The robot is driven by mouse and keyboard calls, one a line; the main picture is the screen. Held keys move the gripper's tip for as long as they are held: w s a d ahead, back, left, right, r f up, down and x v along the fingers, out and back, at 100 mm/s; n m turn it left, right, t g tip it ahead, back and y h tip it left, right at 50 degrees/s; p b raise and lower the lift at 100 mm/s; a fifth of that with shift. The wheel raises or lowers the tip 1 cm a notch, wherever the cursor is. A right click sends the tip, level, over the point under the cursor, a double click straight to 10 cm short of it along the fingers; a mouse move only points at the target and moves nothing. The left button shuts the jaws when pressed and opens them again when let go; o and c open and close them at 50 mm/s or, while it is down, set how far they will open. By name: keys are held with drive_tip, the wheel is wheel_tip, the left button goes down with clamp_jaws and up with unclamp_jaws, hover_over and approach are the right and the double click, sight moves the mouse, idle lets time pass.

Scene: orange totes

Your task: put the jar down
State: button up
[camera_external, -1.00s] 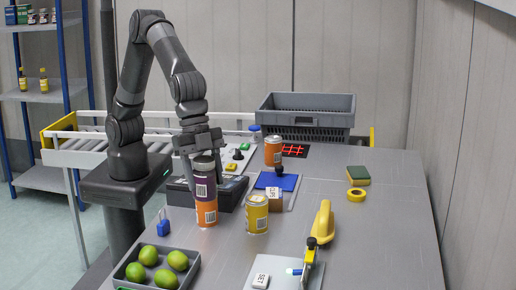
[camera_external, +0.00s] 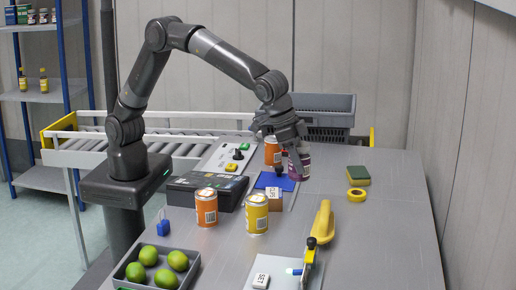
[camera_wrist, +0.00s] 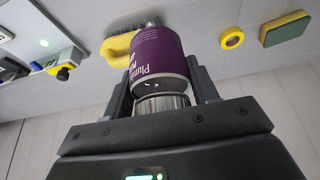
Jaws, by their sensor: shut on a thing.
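The purple jar (camera_external: 301,166) is upright in my gripper (camera_external: 288,148) in the external view, by the right edge of the blue mat (camera_external: 277,182). I cannot tell whether its base touches the table. In the wrist view the purple jar (camera_wrist: 157,52) shows white "Plum" lettering and a silver lid end towards me. The two dark fingers of my gripper (camera_wrist: 162,82) are shut on its sides. Part of the jar is hidden by the fingers in the external view.
An orange can (camera_external: 272,152) stands just left of the held jar. Another orange can (camera_external: 206,208) and a yellow can (camera_external: 256,215) stand nearer the front. A sponge (camera_external: 358,175) and yellow tape (camera_external: 356,194) lie to the right. Bare table lies between.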

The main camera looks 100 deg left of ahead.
drive_tip(key=shift+w+a+f, duration=0.1)
drive_tip(key=shift+a+f, duration=0.05)
drive_tip(key=shift+f, duration=0.8)
drive_tip(key=shift+w+a+f, duration=1.3)
drive_tip(key=shift+a+f, duration=0.05)
drive_tip(key=shift+f, duration=0.45)
drive_tip(key=shift+w+a+f, duration=1.35)
drive_tip(key=shift+f, duration=0.5)
drive_tip(key=shift+w+a+f, duration=1.3)
drive_tip(key=shift+a+f, duration=0.05)
drive_tip(key=shift+f, duration=0.45)
drive_tip(key=o, duration=1.2)
drive_tip(key=shift+f, duration=0.2)
